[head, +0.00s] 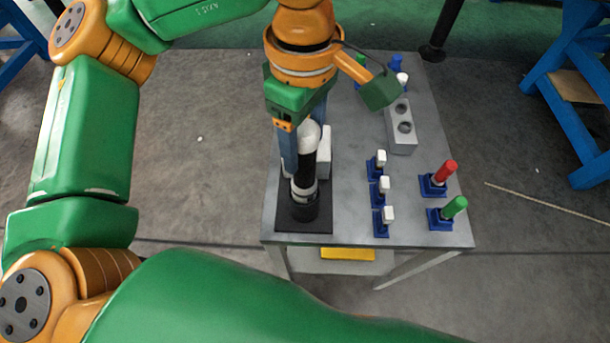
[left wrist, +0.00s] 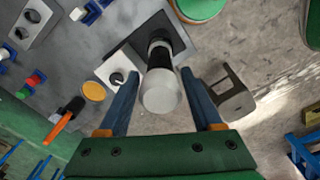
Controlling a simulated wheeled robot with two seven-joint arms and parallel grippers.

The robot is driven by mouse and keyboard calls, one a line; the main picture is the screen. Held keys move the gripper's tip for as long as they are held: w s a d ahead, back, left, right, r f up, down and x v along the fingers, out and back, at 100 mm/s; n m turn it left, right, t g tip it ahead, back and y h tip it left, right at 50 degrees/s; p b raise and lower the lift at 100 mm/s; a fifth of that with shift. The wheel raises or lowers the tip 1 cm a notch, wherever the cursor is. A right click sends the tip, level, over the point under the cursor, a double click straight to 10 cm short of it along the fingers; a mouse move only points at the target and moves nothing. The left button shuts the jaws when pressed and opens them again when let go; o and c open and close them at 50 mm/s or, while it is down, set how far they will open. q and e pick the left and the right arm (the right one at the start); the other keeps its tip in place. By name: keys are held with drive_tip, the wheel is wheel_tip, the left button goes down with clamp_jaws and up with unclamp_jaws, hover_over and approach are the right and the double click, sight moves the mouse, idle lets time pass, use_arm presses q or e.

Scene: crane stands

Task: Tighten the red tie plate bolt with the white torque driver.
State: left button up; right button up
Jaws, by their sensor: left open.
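The white torque driver (head: 307,165), white-topped with a black body, stands upright in a black holder (head: 288,222) at the left of the grey table. Its round white end also shows in the left wrist view (left wrist: 160,92). My left gripper (head: 303,150) is above the holder, its blue-grey fingers open on either side of the driver. In the left wrist view the gripper (left wrist: 160,78) has visible gaps between each finger and the driver. The red bolt (head: 446,172) leans in a blue base at the table's right. My right gripper is not in view.
A green bolt (head: 454,208) stands in front of the red one. Several white-topped blue pieces (head: 384,186) form a row mid-table. A grey block with two holes (head: 400,128) lies behind them. A yellow item (head: 347,254) is on the lower shelf.

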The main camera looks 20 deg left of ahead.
use_arm(q)
clamp_jaws()
drive_tip(key=shift+r, duration=0.1)
drive_tip(key=shift+w+r+p, duration=0.1)
drive_tip(key=shift+r+p, duration=4.65)
drive_tip(key=shift+r, duration=0.9)
